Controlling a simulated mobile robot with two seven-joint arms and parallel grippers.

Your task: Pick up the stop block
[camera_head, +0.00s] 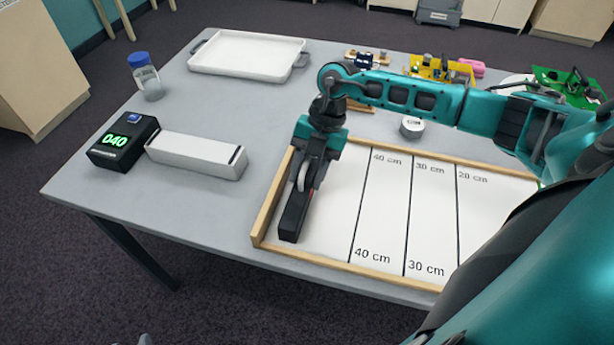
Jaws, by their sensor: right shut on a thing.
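The stop block (292,216) is a long dark block at the left end of the white marked board, inside its wooden rim. My right gripper (303,180) reaches down from above and is shut on the block. The gripper hides the block's far part. I cannot tell whether the block touches the board or is slightly above it. My left gripper is not in view.
The board (385,195) has lines labelled 40, 30 and 20 cm. To its left are a grey-white bar (196,155), a black display box (122,143) reading 040 and a blue-capped bottle (146,77). A white tray (248,53) and several colourful assemblies stand behind.

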